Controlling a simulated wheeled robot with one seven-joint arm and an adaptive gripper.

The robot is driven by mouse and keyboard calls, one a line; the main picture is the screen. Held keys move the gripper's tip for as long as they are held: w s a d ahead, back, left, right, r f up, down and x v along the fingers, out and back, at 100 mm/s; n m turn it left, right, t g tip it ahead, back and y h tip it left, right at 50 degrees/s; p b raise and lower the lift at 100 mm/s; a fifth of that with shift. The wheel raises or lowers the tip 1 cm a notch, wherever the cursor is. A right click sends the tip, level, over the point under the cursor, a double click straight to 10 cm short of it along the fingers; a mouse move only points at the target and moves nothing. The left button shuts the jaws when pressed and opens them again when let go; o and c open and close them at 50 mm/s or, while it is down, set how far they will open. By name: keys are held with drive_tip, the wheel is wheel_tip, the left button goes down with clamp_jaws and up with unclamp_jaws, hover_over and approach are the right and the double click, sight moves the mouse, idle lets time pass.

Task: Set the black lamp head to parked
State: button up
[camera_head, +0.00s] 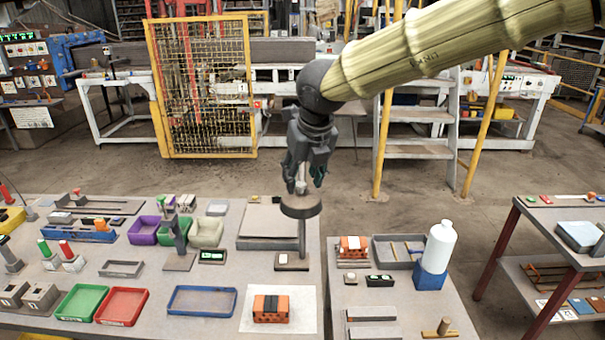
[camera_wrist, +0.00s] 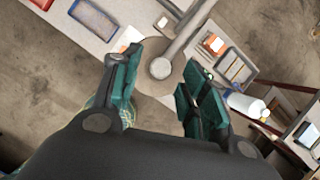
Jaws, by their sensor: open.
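A dark round lamp head (camera_head: 301,207) tops an upright post (camera_head: 302,240) on a small base (camera_head: 292,262) on the left table. A pale grey knob (camera_head: 300,187) stands on top of it. In the wrist view the round grey knob (camera_wrist: 160,68) shows between my fingers, with a brownish disc around it. My gripper (camera_head: 304,178) points down just above the lamp head, fingers spread on both sides of the knob. In the wrist view my gripper (camera_wrist: 158,72) shows green finger pads apart; I cannot tell whether either touches the knob.
A white bottle (camera_head: 440,245) in a blue holder stands at the right. Orange bricks (camera_head: 270,308) lie on the tables. A flat grey board (camera_head: 262,222) lies behind the lamp post. Red (camera_head: 122,306), green (camera_head: 82,303) and blue (camera_head: 202,300) trays sit at front left.

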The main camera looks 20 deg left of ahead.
drive_tip(key=shift+x, duration=0.75)
drive_tip(key=shift+c, duration=0.4)
clamp_jaws()
drive_tip(key=shift+w, duration=0.1)
